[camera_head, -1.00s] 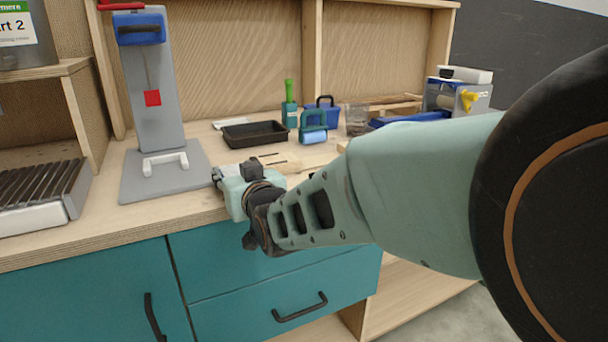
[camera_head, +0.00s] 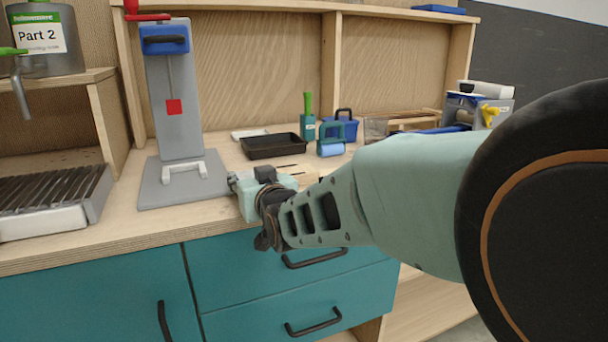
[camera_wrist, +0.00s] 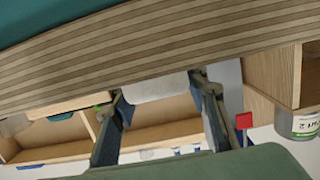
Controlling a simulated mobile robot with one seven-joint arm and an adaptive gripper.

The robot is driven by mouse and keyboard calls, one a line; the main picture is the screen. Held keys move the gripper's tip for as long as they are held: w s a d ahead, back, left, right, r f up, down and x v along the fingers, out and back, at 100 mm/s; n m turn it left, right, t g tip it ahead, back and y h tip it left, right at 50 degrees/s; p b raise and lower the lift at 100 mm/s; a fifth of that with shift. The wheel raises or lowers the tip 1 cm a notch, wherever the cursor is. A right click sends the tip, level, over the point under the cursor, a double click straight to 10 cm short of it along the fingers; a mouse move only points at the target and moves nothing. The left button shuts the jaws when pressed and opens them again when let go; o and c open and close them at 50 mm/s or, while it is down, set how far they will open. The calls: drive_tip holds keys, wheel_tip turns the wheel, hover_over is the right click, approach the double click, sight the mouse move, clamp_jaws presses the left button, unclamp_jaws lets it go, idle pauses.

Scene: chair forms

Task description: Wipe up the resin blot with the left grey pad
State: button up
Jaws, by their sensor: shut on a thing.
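My gripper (camera_wrist: 160,92) is shut on a light grey pad (camera_wrist: 160,87), which sits between its two fingertips in the wrist view. In the head view my wrist is by the front of the workbench (camera_head: 110,238), to the right of the grey stand's base, and the fingers and pad are hidden there. I cannot make out the resin blot or a second grey pad in either view.
A grey stand (camera_head: 176,105) with a red square is behind left of my wrist. A black tray (camera_head: 273,146), a green-handled bottle (camera_head: 309,122) and a blue caddy (camera_head: 345,129) stand farther back. A slatted rack (camera_head: 55,195) is at far left. Teal drawers are below.

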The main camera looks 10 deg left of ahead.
drive_tip(key=shift+f+v, duration=0.2)
drive_tip(key=shift+v, duration=0.95)
drive_tip(key=shift+f+v, duration=0.15)
drive_tip(key=shift+v, duration=1.05)
drive_tip(key=shift+s+d, duration=0.4)
drive_tip(key=shift+s, duration=0.2)
drive_tip(key=shift+a+r+p, duration=0.1)
drive_tip(key=shift+r+p, duration=1.7)
drive_tip(key=shift+r, duration=1.35)
drive_tip(key=shift+r, duration=0.15)
wheel_tip(320, 180, up, 3)
drive_tip(key=shift+f+p, duration=0.1)
drive_tip(key=shift+p, duration=0.9)
drive_tip(key=shift+w+f+b, duration=0.1)
drive_tip(key=shift+f+b, duration=2.6)
drive_tip(key=shift+f, duration=2.05)
